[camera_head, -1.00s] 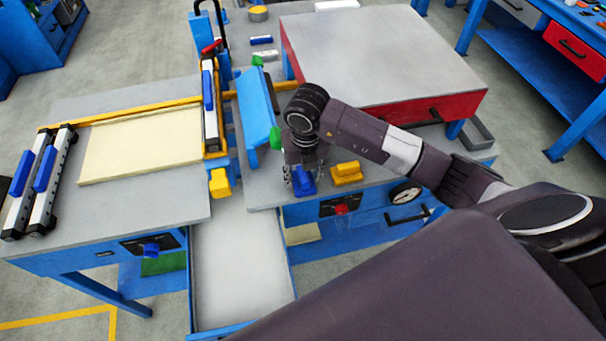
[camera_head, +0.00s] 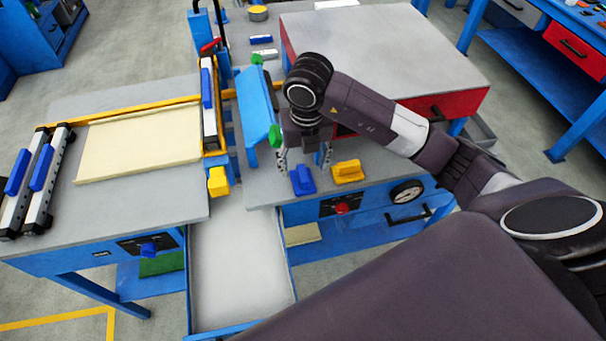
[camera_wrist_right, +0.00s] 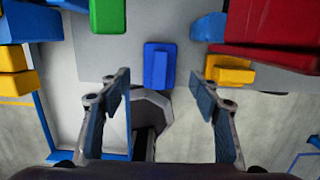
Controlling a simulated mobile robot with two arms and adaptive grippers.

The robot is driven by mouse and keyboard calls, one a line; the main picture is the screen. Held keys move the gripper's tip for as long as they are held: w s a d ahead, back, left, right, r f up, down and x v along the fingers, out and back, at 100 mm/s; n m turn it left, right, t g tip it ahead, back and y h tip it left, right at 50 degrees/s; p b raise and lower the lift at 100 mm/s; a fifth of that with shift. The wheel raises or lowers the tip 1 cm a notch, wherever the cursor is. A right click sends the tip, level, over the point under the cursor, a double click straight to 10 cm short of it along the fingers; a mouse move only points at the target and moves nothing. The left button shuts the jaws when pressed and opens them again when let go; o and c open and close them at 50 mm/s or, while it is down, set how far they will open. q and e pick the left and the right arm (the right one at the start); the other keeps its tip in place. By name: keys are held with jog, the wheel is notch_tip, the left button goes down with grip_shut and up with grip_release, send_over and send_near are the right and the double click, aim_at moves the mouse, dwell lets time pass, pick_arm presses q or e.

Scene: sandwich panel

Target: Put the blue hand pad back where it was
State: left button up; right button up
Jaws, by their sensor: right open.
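The blue hand pad (camera_head: 302,180) lies on the grey bench top near its front edge, left of the yellow hand pad (camera_head: 347,172). In the right wrist view the blue pad (camera_wrist_right: 159,66) shows between and beyond my fingertips, with a gap on both sides. My right gripper (camera_head: 303,158) is open and empty, just above and behind the blue pad. Its two fingers (camera_wrist_right: 160,88) are spread wide in the wrist view. The fingers do not appear to touch the pad. My left gripper is not in view.
The blue bar with green ends (camera_head: 258,105) stands left of my right gripper. A red-sided cabinet (camera_head: 385,55) is behind it. An open drawer-like tray (camera_head: 238,265) extends at the front. A cream panel (camera_head: 140,145) lies on the left table.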

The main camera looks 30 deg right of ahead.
aim_at(304, 177)
jog(key=r, duration=0.5)
jog(key=shift+s+a+r+b, duration=0.1)
jog(key=shift+s+b, duration=0.15)
jog(key=shift+b, duration=0.05)
jog(key=shift+s+r, duration=0.15)
jog(key=shift+r, duration=0.5)
